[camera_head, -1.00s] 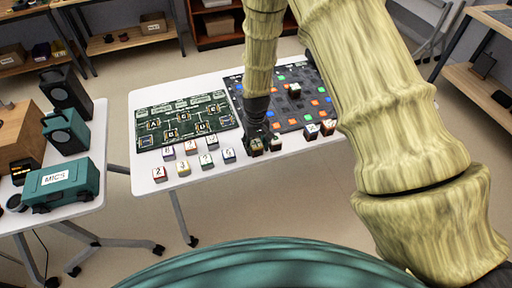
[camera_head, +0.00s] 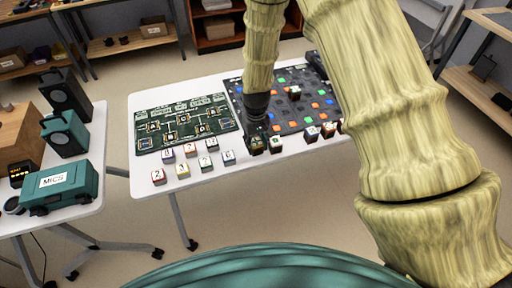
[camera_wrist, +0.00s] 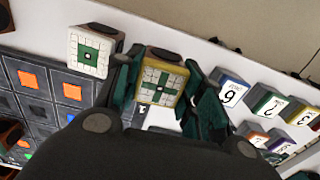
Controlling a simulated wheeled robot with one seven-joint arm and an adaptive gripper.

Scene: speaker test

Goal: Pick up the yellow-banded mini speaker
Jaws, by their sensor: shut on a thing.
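The yellow-banded mini speaker (camera_wrist: 160,80) is a small cube with a cream-and-green patterned face and yellow edges. It sits between the two fingers of my gripper (camera_wrist: 162,92) in the wrist view, and the fingers are shut on it. In the head view my gripper (camera_head: 257,128) reaches down over this speaker (camera_head: 257,146) at the table's front edge, partly covering it. I cannot tell whether it is clear of the table. A similar white-banded speaker (camera_wrist: 92,50) stands close beside it, also seen in the head view (camera_head: 276,145).
Several numbered cubes (camera_head: 183,170) stand to the left on the white table (camera_head: 200,82). A green board (camera_head: 186,122) and a dark grid board (camera_head: 290,95) lie behind. More cubes (camera_head: 312,133) stand to the right. A side table at left holds a teal MICS case (camera_head: 60,187).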

